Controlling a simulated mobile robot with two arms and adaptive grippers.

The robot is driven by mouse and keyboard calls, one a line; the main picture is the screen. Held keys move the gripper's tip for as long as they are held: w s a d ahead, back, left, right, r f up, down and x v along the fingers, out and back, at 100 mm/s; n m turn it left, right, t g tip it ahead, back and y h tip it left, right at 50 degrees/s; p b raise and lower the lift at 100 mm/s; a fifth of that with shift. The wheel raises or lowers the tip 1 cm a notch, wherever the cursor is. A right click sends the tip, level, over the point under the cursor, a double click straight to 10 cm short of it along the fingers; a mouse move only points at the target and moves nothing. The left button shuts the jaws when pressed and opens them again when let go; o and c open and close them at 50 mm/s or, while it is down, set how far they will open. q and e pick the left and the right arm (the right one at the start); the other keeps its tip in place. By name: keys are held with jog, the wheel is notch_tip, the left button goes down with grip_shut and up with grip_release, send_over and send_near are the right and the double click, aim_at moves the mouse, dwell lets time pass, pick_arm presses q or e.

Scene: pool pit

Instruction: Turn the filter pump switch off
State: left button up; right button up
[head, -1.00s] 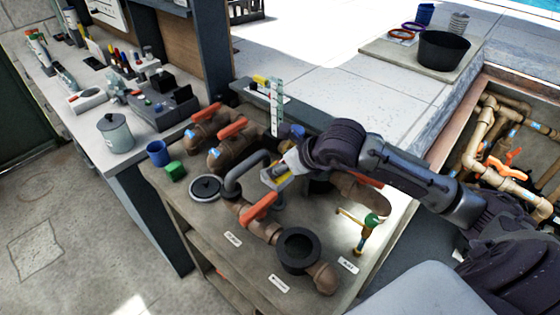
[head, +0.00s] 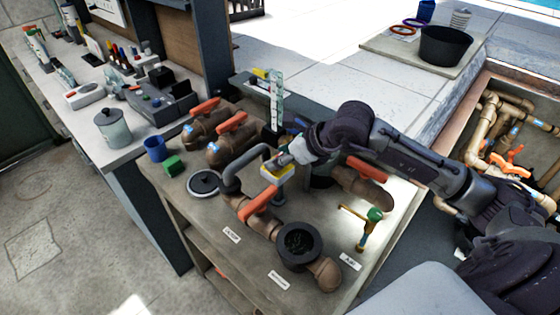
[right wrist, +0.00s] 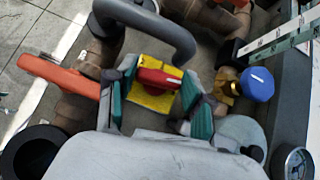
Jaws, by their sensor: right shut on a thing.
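The filter pump switch is a red knob (right wrist: 158,76) on a yellow plate (right wrist: 150,99). In the head view the yellow plate (head: 279,174) shows beside the bent grey pipe, on the wooden bench. My right gripper (head: 277,163) reaches it from the right. In the right wrist view, its teal-padded fingers stand on either side of the red knob, shut on it. Part of the switch is hidden by the gripper in the head view. My left gripper is not in view.
The grey pipe (head: 236,165) arches close to the switch. Orange-handled valves (head: 263,201) and a black round pot (head: 298,246) stand nearby. A blue cap (right wrist: 258,84) and a gauge (right wrist: 298,163) lie right of the gripper. A green-topped brass tap (head: 374,215) stands at right.

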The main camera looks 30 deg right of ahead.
jog(key=n+b, duration=0.1)
jog(key=n+g+y+b, duration=0.1)
jog(key=shift+w+d+f+n+y+b, duration=0.2)
jog(key=shift+n+y+b, duration=0.1)
jog(key=shift+n+b, duration=0.1)
jog(key=n+g+y+b, duration=0.1)
jog(key=n+g+b, duration=0.1)
jog(key=n, duration=0.1)
jog(key=shift+r+n+y, duration=0.2)
jog(key=shift+n+y, duration=0.1)
jog(key=shift+y, duration=0.1)
jog(key=n+g, duration=0.1)
jog(key=n+g+b, duration=0.1)
jog(key=n, duration=0.1)
jog(key=n+g+y+b, duration=0.1)
jog(key=shift+w+n+g, duration=0.25)
jog(key=shift+n+g, duration=0.05)
jog(key=shift+g, duration=0.1)
jog(key=n+g+b, duration=0.2)
jog(key=n+g, duration=0.1)
jog(key=n, duration=0.1)
jog(key=shift+w+n+g+b, duration=0.1)
jog(key=shift+n+g+b, duration=0.2)
jog(key=shift+n+g, duration=0.1)
jog(key=o, duration=1.2)
jog(key=shift+c, duration=0.2)
jog(key=v, duration=1.2)
